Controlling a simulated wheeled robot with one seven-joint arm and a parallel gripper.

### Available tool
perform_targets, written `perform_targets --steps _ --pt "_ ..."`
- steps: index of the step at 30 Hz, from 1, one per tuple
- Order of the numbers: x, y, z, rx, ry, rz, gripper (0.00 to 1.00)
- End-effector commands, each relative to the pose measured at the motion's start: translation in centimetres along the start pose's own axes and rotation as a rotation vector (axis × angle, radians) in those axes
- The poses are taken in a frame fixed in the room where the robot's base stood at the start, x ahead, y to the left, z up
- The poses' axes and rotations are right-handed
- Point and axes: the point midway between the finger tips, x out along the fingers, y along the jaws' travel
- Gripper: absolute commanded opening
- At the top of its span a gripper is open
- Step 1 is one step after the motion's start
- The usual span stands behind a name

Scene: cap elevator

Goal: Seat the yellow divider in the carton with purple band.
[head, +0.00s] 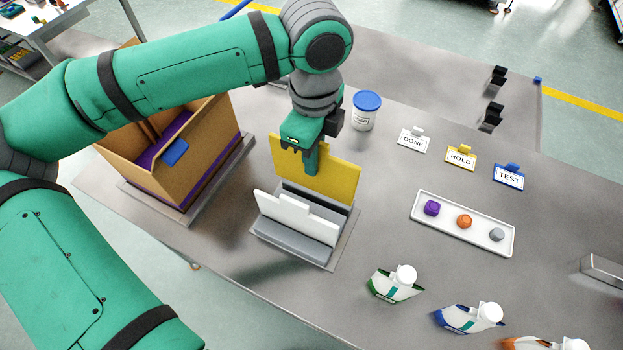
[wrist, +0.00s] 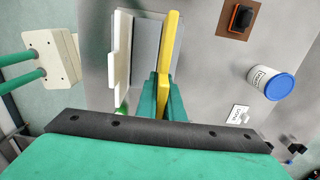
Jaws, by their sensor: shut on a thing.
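The yellow divider (head: 336,181) is a flat upright panel at the grey divider rack (head: 290,243), behind a white divider (head: 285,213). My gripper (head: 312,165) is shut on its top edge. In the wrist view the yellow divider (wrist: 171,45) runs up from between the fingers (wrist: 163,97). I cannot tell whether its lower edge is still in the rack. The carton with purple band (head: 205,155) stands open-topped to the left of the rack, partly hidden by my arm. A blue tab shows on its near side.
A blue-lidded tub (head: 366,111) stands right of my gripper. DONE, HOLD and TEST signs (head: 460,157) and a white tray (head: 463,238) with three caps lie to the right. Several bottles (head: 395,284) are along the front edge.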

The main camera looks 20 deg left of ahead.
Motion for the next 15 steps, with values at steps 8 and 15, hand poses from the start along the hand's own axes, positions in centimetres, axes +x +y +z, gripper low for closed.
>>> perform_targets --steps 8,15 --pt "3.6 0.0 -0.1 0.001 0.001 0.0 0.0" --pt "6.4 0.0 -0.1 0.001 0.003 0.001 0.0"
